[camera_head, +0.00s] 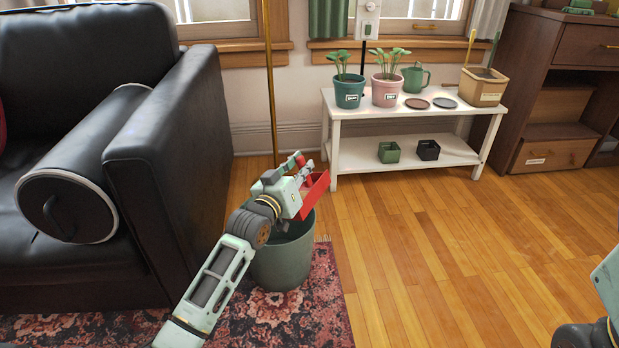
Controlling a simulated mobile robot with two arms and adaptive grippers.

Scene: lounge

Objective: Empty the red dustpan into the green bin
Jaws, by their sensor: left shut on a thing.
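The red dustpan (314,197) is held above the right side of the green bin's rim, and its pan is steeply tilted. My left gripper (303,170) is shut on the dustpan; its hand hides part of it. The grey-green bin (281,268) stands upright on the edge of the patterned rug. My left forearm and hand cover part of its opening, so I cannot see what is inside. I cannot make out any litter on the dustpan. Part of my right arm shows at the lower right edge, but its gripper is out of view.
A black sofa (190,150) with a bolster (70,205) is close on the left. A brass pole (270,90) rises behind the bin. A white bench (400,162) with potted plants stands behind right. Wood floor (450,260) is clear to the right.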

